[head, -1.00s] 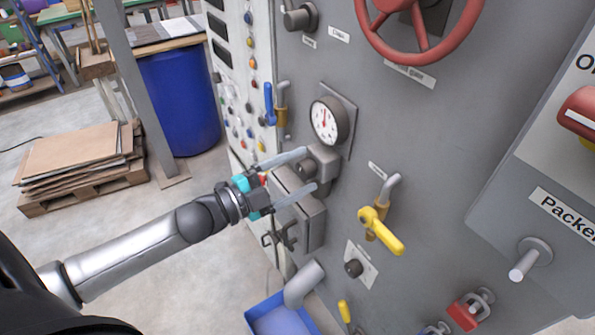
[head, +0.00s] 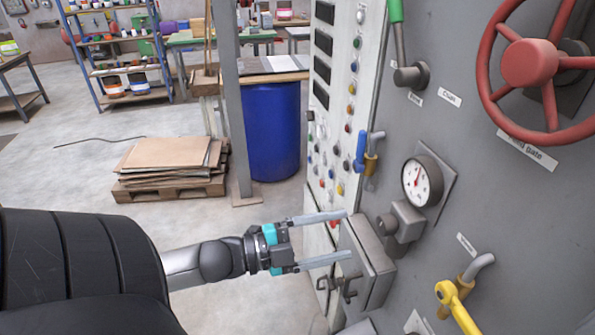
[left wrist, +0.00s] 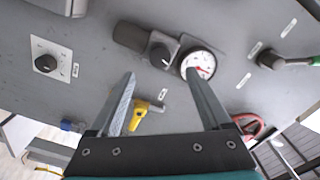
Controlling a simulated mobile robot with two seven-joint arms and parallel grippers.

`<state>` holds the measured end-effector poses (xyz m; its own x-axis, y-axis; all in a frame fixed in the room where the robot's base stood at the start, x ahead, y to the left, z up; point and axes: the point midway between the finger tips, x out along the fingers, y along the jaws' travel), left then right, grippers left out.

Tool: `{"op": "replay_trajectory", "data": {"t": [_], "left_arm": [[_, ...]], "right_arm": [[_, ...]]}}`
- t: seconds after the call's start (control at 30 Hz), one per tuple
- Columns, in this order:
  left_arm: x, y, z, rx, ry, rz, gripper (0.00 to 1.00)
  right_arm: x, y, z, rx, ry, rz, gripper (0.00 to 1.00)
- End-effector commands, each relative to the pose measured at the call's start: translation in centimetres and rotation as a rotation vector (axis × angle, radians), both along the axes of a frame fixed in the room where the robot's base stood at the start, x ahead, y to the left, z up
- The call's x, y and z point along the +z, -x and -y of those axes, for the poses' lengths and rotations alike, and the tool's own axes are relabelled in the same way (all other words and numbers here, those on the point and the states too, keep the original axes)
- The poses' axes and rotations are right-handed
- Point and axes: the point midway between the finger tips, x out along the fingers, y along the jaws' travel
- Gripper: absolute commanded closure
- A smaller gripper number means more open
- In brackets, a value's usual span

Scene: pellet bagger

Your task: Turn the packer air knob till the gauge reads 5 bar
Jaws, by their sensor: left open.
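The round white-faced gauge (head: 423,182) is on the grey machine panel; its red needle points roughly up, and the numbers are too small to read. Just below it, a dark round knob (head: 388,224) sticks out of a grey regulator block (head: 408,222). In the left wrist view the knob (left wrist: 160,55) with a pale mark is beside the gauge (left wrist: 199,66). My left gripper (head: 350,234) is open and empty, fingers pointing at the panel, tips short of the knob and apart from it. In the left wrist view the knob shows between the fingers (left wrist: 160,76). My right gripper is not in view.
A grey box (head: 366,262) sits on the panel just below the knob. A yellow-handled valve (head: 456,306), a blue-handled valve (head: 362,152) and a red handwheel (head: 530,64) are nearby. A blue barrel (head: 273,130) and a pallet of cardboard (head: 170,165) stand behind on open floor.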

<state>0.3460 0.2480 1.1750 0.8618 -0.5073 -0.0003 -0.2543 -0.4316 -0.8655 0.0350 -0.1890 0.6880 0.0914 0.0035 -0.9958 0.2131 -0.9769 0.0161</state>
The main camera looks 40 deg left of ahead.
Motion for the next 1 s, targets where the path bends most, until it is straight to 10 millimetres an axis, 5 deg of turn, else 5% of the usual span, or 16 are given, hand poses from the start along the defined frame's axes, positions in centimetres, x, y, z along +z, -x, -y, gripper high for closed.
{"op": "replay_trajectory", "data": {"t": [0.43, 1.0], "left_arm": [[-0.1, 5.0, -2.9, 0.001, 0.000, -0.002, 0.19], [0.0, 5.7, -3.3, 0.001, 0.000, 0.000, 0.19]], "right_arm": [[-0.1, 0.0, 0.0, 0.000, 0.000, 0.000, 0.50], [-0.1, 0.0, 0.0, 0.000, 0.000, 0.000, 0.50]]}}
